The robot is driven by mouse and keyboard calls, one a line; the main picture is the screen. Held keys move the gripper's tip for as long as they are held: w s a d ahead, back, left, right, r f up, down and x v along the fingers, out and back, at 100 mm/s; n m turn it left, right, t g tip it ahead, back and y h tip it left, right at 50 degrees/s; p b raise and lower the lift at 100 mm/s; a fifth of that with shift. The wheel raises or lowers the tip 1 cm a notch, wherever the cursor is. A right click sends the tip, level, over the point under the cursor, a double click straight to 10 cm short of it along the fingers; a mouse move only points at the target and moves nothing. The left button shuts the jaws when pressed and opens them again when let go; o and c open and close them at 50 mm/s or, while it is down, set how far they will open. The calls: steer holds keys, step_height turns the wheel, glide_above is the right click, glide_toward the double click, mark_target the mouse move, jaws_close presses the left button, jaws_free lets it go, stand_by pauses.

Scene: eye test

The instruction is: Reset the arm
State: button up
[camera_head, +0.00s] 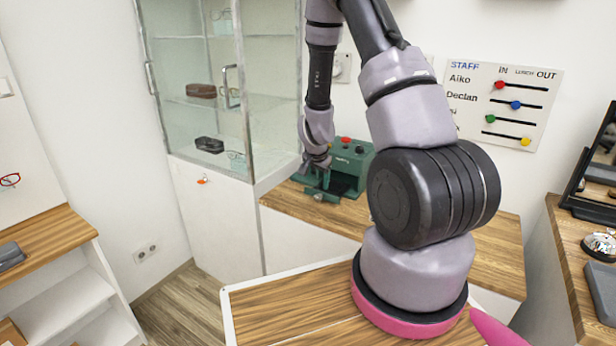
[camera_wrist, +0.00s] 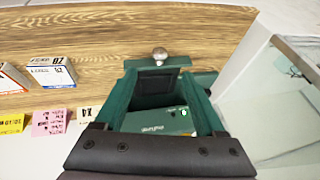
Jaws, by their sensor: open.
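My arm rises from its pink-ringed base in the head view and bends over toward the back counter. My gripper (camera_head: 319,161) hangs down there, open, in front of the left part of a green device (camera_head: 358,160). I cannot tell whether it touches the device. The device has a red knob and dark knobs on top. A black bar with screws fills the bottom of that view. I see nothing clearly held.
A glass cabinet (camera_head: 248,120) stands close to the left of the gripper. A staff board (camera_head: 503,104) hangs on the wall behind. Small boxes (camera_wrist: 52,72) and pink and yellow tags show at left in the wrist view. The wooden counter (camera_head: 490,235) is bare right of my arm.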

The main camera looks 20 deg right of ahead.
steer(key=s+a+r+n+t+y, duration=0.1)
steer(key=s+a+r+n+y, duration=0.15)
steer(key=r, duration=0.95)
steer(key=s+a+r+n+t+y, duration=0.15)
steer(key=a+r, duration=0.25)
steer(key=r, duration=0.8)
steer(key=s+a+r+n, duration=0.1)
steer(key=s+r, duration=0.6)
steer(key=s, duration=0.4)
steer(key=s+a+r+n, duration=0.1)
steer(key=s+r+n, duration=0.1)
steer(key=s+r, duration=0.6)
steer(key=s, duration=0.3)
steer(key=shift+r, duration=0.15)
steer(key=shift+a, duration=0.1)
